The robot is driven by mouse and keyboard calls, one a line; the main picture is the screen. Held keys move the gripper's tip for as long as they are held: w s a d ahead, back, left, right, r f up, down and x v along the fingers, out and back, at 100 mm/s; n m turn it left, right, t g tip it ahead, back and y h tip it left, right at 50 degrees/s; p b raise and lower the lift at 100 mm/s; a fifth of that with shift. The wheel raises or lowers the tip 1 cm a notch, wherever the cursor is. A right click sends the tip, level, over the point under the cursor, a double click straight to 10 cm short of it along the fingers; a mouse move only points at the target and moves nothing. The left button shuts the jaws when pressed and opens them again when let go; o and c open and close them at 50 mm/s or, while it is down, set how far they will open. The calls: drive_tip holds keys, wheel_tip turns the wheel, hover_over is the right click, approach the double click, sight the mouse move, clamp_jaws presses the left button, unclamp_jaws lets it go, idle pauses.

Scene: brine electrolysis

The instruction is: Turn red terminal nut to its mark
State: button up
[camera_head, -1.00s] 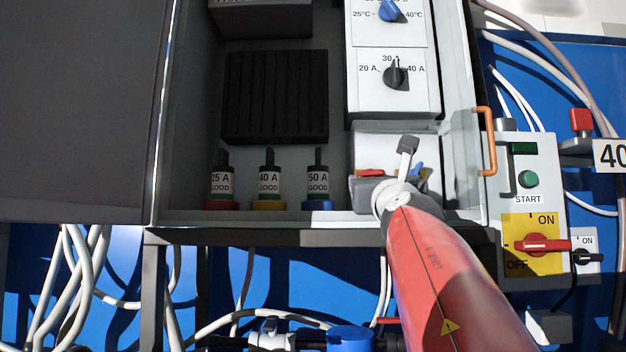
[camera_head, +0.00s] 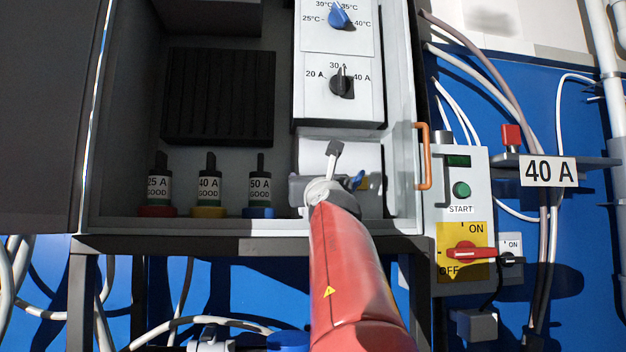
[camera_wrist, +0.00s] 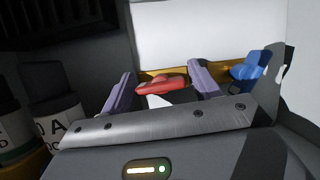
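The red terminal nut (camera_wrist: 163,85) shows in the wrist view between the two fingers of my gripper (camera_wrist: 163,76). The fingers are apart, one on each side of the nut, with gaps that look clear. A white pointed shape (camera_wrist: 157,101) lies just below the nut; whether it is the mark I cannot tell. The blue terminal nut (camera_wrist: 248,68) is to the right of the right finger, and it also shows in the head view (camera_head: 356,180). In the head view my arm hides the red nut and most of the gripper.
The cabinet's side wall (camera_head: 404,150) and orange handle (camera_head: 424,155) stand right of my arm. Fuses labelled 25 A (camera_head: 158,187), 40 A (camera_head: 208,187) and 50 A (camera_head: 260,187) stand to the left. Above is the panel with a black knob (camera_head: 341,84). A red switch (camera_head: 470,250) is outside, right.

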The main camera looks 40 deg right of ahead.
drive_tip(key=c, duration=0.7)
drive_tip(key=shift+r+m+p, duration=0.2)
drive_tip(key=shift+m+p, duration=0.4)
drive_tip(key=shift+p, duration=0.1)
drive_tip(key=shift+f+h, duration=0.1)
drive_tip(key=shift+h, duration=0.2)
drive_tip(key=o, duration=1)
drive_tip(key=shift+f, duration=0.1)
drive_tip(key=shift+c, duration=0.2)
drive_tip(key=b+v, duration=0.2)
drive_tip(key=v, duration=0.5)
drive_tip(key=shift+s+a+f, duration=0.1)
drive_tip(key=shift+s+a, duration=0.15)
drive_tip(key=shift+s, duration=0.05)
drive_tip(key=shift+s, duration=0.1)
